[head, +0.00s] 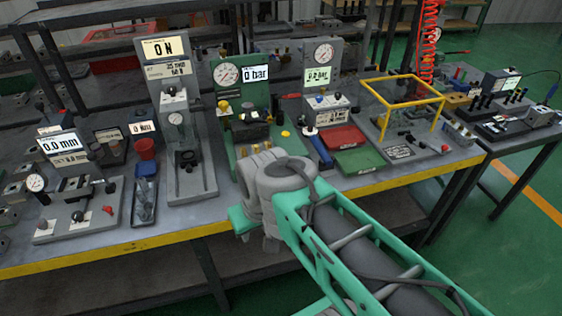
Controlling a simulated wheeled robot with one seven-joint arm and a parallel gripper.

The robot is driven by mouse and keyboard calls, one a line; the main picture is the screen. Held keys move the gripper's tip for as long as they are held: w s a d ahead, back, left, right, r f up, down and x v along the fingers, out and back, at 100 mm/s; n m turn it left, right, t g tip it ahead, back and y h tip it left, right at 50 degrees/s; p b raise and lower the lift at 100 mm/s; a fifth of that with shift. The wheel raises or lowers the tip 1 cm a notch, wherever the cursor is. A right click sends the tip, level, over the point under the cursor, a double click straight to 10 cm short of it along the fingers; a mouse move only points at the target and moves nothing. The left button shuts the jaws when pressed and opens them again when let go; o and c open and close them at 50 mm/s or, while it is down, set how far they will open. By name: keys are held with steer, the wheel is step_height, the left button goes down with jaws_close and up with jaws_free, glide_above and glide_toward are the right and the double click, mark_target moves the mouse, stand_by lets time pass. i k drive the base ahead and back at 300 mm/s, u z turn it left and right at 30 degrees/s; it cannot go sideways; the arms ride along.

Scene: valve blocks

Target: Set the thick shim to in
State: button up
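I cannot single out the thick shim; no label for it is readable. At the left, a grey fixture plate (60,232) carries a dial gauge (36,183), a black knob (77,216) and a small red piece (108,209). Behind it a display (57,147) reads 0.0 mm, with a smaller second line. My arm reaches in from the lower right, and its grey joint covers part of the bench front near the middle. My gripper's fingers do not show.
A tall grey press stand (205,165) with an "0 N" display stands right of the plate. Further right are a green gauge panel (225,92), red tray (342,137), green tray (360,160) and yellow frame (408,78). The bench has a yellow front edge (95,256).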

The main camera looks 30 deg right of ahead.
mark_target(268, 145)
steer(key=z, duration=0.05)
steer(key=k, duration=0.65)
steer(key=u, duration=0.55)
steer(key=i, duration=1.45)
steer(key=z, duration=0.75)
